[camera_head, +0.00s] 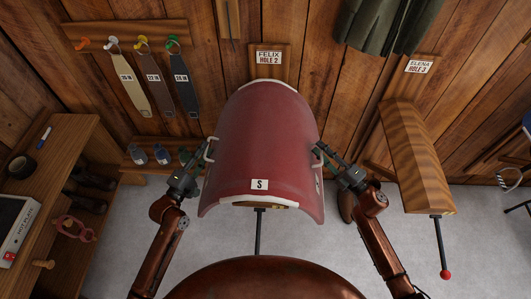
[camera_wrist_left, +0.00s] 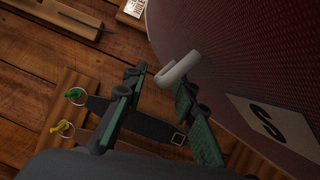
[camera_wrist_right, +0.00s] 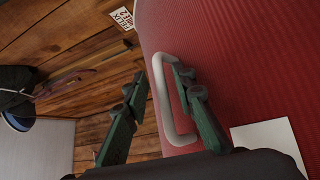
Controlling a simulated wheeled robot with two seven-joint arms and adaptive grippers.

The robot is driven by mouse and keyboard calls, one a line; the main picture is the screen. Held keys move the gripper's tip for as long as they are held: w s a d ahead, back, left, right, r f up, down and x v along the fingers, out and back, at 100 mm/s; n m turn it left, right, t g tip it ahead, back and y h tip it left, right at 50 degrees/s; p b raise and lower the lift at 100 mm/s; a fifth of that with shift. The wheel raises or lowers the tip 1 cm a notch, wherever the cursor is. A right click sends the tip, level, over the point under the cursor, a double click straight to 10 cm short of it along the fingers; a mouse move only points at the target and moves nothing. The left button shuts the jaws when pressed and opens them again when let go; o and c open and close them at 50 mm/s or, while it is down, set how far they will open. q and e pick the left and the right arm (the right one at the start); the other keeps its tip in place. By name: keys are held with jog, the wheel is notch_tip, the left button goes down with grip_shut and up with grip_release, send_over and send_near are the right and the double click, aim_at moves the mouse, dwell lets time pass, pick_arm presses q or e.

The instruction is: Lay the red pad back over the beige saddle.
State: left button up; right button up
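The red pad (camera_head: 265,140), with a white "S" label, lies arched over a rack under the "FELIX HOLE 2" sign. A pale rim shows at its far and near edges; I cannot tell whether it is the beige saddle, which is otherwise hidden. My left gripper (camera_head: 203,160) is open at the pad's left white handle (camera_wrist_left: 180,68), whose bar lies by the fingertips. My right gripper (camera_head: 323,152) is open at the right white handle (camera_wrist_right: 165,105), with one finger overlapping the handle loop in the right wrist view. Neither gripper is closed on a handle.
A striped wooden rack (camera_head: 415,155) with a red-tipped rod stands at right. Straps (camera_head: 153,80) hang on hooks at back left, above a small shelf with bottles (camera_head: 161,154). A wooden bench (camera_head: 60,150) is at left. Grey floor (camera_head: 300,238) lies open in front.

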jog(key=shift+s, duration=0.1)
pick_arm(q)
jog(key=v, duration=0.6)
pick_arm(e)
jog(key=v, duration=1.2)
